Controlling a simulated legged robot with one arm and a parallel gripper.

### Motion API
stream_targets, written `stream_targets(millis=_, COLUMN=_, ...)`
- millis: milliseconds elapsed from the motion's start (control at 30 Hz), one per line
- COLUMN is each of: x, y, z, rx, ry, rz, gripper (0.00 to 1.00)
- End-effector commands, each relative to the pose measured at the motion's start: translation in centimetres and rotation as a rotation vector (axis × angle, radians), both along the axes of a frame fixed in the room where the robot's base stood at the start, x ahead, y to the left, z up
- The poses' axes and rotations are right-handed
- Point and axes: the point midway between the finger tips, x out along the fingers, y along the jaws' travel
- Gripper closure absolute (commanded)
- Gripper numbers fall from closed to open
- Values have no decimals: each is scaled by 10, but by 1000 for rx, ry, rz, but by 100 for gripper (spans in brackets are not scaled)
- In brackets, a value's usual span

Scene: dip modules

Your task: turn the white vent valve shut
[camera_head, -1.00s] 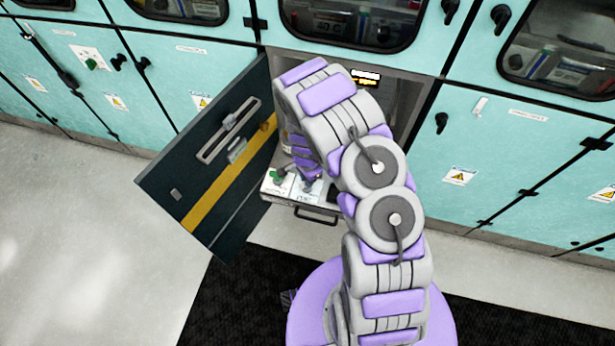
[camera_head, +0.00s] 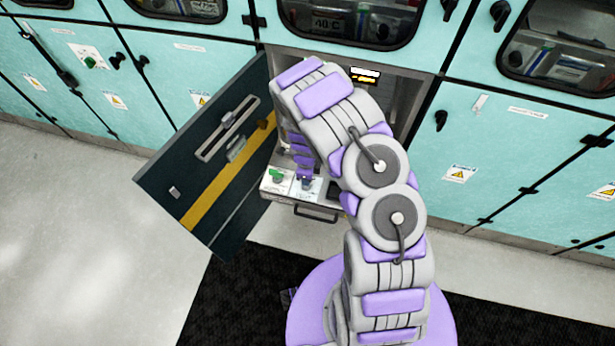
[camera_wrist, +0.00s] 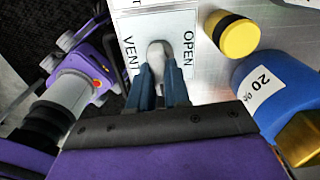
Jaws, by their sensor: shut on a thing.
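The white vent valve (camera_wrist: 157,50) is a small rounded handle on a pale plate (camera_wrist: 182,22) marked VENT and OPEN. In the wrist view my gripper (camera_wrist: 157,78) has its two blue fingers closed around the near part of the handle. The handle's far end shows beyond the fingertips. In the head view my gripper (camera_head: 304,178) is over the pale plate (camera_head: 309,190) on the pulled-out drawer, and it hides the valve there.
A green knob (camera_head: 277,175) sits left of the plate. A dark cabinet door (camera_head: 215,165) with a yellow stripe stands open on the left. A blue cylinder (camera_wrist: 285,85) marked 20 % and a yellow-black cap (camera_wrist: 236,35) lie right of the valve.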

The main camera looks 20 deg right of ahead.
Motion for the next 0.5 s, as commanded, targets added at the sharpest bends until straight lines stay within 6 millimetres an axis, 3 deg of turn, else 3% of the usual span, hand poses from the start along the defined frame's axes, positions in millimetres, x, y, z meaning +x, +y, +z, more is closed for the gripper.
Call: stream_targets(millis=500, x=4, y=1, z=2, rx=0, ry=-10, rz=-94, gripper=100)
